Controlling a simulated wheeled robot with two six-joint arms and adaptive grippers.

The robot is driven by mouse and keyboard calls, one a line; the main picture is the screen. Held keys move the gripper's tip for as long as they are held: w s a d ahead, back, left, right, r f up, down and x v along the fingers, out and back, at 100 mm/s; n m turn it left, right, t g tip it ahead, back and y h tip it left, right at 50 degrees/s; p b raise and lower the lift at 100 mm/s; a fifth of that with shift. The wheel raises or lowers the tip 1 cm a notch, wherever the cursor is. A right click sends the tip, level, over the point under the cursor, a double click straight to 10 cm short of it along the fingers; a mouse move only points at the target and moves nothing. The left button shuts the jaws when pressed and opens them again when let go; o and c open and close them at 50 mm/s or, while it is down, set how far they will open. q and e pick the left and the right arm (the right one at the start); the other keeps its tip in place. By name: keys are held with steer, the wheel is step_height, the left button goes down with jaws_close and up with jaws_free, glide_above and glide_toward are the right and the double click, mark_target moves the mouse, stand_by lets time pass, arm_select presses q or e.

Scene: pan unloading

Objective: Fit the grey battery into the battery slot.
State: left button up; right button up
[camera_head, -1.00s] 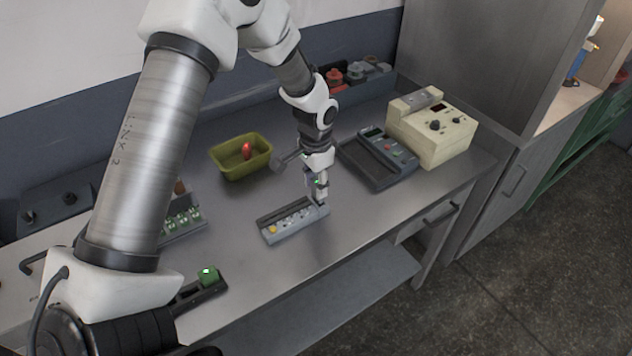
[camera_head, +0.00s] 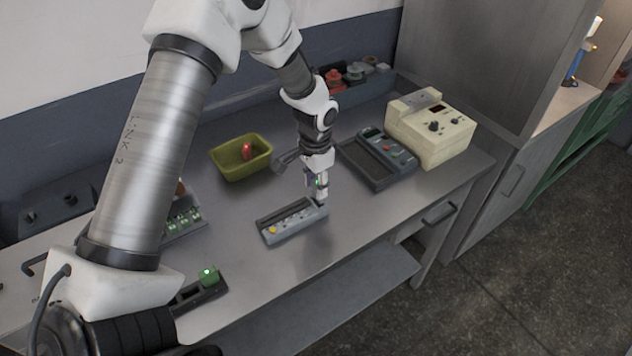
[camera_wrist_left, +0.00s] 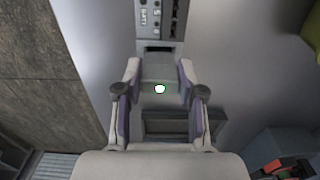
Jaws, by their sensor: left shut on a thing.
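My left gripper (camera_head: 320,194) is at the right end of a long grey device (camera_head: 292,221) with knobs and a yellow button. It is shut on the grey battery, a pale block (camera_wrist_left: 160,72) with a small lit indicator, which sits between its two fingers in the left wrist view. A dark slot opening (camera_wrist_left: 158,47) shows at the near end of the device (camera_wrist_left: 150,20), just beyond the battery. I cannot tell whether the battery's tip touches the slot or is inside it. My right gripper is not in view.
A dark-grey panelled unit (camera_head: 378,158) and a cream instrument (camera_head: 430,127) stand to the right. An olive bin (camera_head: 241,170) holding a red item is behind. A green-lit block (camera_head: 209,275) is near the front edge.

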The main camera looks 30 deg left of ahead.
arm_select(q)
steer(key=shift+f+b, duration=0.9)
steer(key=shift+f, duration=1)
stand_by(1.1)
steer(key=o, duration=1.3)
steer(key=shift+c, duration=0.2)
step_height(320, 180, up, 12)
steer(key=shift+s+r, duration=0.1)
